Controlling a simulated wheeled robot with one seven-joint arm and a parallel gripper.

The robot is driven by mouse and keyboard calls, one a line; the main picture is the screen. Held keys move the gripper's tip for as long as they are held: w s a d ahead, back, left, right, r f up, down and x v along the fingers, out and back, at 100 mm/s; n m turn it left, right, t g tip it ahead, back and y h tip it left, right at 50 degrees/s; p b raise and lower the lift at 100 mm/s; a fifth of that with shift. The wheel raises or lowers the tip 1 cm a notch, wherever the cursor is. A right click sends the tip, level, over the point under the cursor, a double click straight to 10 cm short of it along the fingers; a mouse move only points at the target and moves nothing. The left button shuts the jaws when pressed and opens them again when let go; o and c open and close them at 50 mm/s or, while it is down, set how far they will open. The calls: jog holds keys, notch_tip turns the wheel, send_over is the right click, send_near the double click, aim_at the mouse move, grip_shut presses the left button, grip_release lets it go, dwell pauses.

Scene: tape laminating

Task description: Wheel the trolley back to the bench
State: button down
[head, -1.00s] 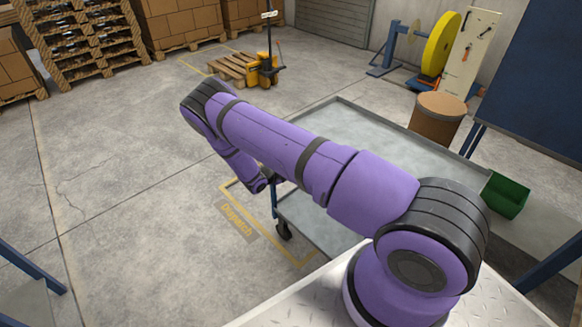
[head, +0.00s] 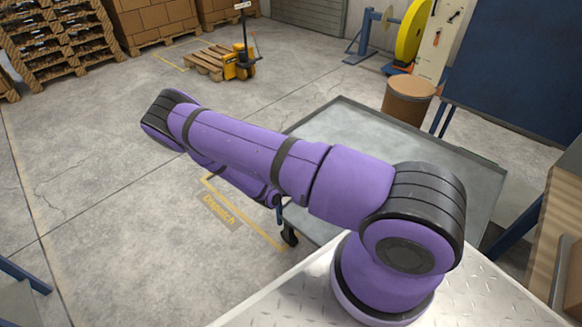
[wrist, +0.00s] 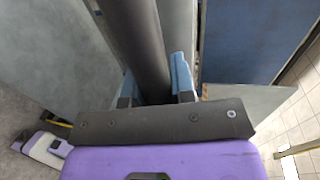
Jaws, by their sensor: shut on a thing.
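The trolley (head: 350,135) has a flat grey deck and a blue frame, and it stands just beyond my base in the head view. One black caster (head: 289,236) shows near the yellow floor outline. My gripper (wrist: 153,88) is shut on a dark round bar (wrist: 138,40), which looks like the trolley's handle. The bar runs between the two blue-grey fingers in the wrist view. In the head view my arm hides most of the grip and part of the trolley. A wood-topped bench (head: 552,225) shows at the right edge.
The yellow outline marked Dispatch (head: 218,208) lies left of the trolley. A brown drum (head: 408,102) and a dark blue panel (head: 520,70) stand behind it. A yellow pallet jack (head: 240,65) is at the back.

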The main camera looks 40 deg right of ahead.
jog(key=shift+s+d+f, duration=0.15)
jog(key=shift+s, duration=0.95)
jog(key=shift+s, duration=0.1)
jog(key=c, duration=1)
grip_release()
jog(key=shift+o, duration=0.2)
jog(key=shift+a+r, duration=0.2)
jog(key=shift+a, duration=0.25)
jog(key=v, duration=0.9)
jog(key=shift+a, duration=0.35)
jog(key=shift+s+r, duration=0.1)
